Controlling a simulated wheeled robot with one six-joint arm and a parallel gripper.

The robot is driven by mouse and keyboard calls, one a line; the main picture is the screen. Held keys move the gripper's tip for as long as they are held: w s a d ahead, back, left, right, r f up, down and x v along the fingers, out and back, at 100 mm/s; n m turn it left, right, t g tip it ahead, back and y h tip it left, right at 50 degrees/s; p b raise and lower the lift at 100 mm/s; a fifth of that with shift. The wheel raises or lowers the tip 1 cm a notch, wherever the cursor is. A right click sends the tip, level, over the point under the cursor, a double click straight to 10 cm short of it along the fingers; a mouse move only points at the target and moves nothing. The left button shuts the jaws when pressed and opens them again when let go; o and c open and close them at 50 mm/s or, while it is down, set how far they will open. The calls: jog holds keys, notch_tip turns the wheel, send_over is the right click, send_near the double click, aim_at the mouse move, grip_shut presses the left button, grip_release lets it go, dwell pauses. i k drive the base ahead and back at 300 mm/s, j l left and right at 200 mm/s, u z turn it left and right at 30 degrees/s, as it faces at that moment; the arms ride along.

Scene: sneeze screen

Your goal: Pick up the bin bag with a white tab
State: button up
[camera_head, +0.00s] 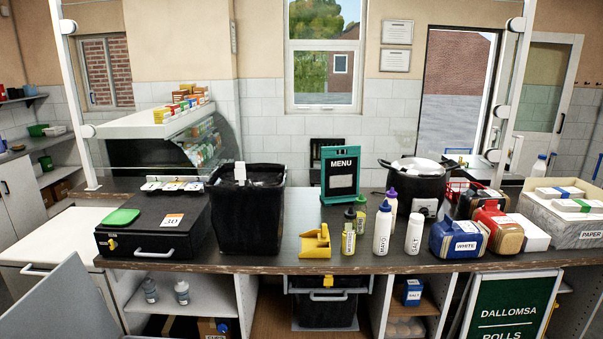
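A black bin bag (250,222) stands upright on the counter, left of the middle. My gripper is not in view.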

aim_at(247, 220)
jog(key=i+u, duration=0.15)
jog(key=i, duration=0.3)
jog(key=i+l+u, duration=0.15)
jog(key=i, duration=0.3)
jog(key=i+l+u, duration=0.15)
jog(key=i, duration=0.35)
jog(key=i+l+u, duration=0.15)
jog(key=i, duration=0.3)
jog(key=i+l+u, duration=0.15)
jog(key=i, duration=0.25)
jog(key=l, duration=0.1)
